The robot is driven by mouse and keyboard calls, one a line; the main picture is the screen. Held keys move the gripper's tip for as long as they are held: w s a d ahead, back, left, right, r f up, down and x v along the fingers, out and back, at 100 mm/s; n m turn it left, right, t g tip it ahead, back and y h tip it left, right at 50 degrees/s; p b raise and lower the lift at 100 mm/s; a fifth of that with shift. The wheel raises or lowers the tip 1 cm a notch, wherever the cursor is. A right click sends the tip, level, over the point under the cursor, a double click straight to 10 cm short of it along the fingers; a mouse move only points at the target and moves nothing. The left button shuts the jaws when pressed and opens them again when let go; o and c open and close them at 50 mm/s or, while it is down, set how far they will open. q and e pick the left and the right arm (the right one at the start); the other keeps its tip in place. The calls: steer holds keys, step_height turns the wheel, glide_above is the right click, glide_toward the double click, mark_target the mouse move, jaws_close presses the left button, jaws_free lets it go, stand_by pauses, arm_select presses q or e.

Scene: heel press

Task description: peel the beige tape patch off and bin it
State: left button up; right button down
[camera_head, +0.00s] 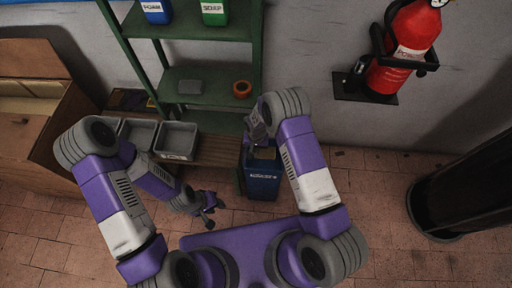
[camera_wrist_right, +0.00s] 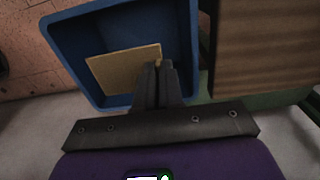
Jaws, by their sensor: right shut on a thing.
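The beige tape patch (camera_wrist_right: 120,70) is a flat, square piece. My right gripper (camera_wrist_right: 158,68) is shut on its edge and holds it over the mouth of the blue bin (camera_wrist_right: 75,58). In the head view the patch (camera_head: 265,153) shows at the opening of the bin (camera_head: 262,187), below the right gripper (camera_head: 257,138). How far the patch is above the bin floor I cannot tell. My left gripper (camera_head: 210,210) is low in front of the grey trays, away from the bin; its finger gap is too small to read.
A green shelf (camera_head: 205,98) stands behind the bin, with an orange roll (camera_head: 242,88) and a grey block (camera_head: 190,87). Grey trays (camera_head: 178,141) sit to the left, near a cardboard box (camera_head: 25,150). A fire extinguisher (camera_head: 405,45) hangs at right.

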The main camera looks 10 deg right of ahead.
steer(key=shift+f+b, duration=2.9)
steer(key=shift+f, duration=1.95)
steer(key=c, duration=1.2)
jaws_free()
steer(key=shift+o, duration=0.4)
steer(key=o, duration=0.4)
steer(key=shift+r, duration=0.15)
steer(key=shift+w+a+r+p, duration=0.1)
steer(key=shift+r+p, duration=2.15)
steer(key=shift+r, duration=1.25)
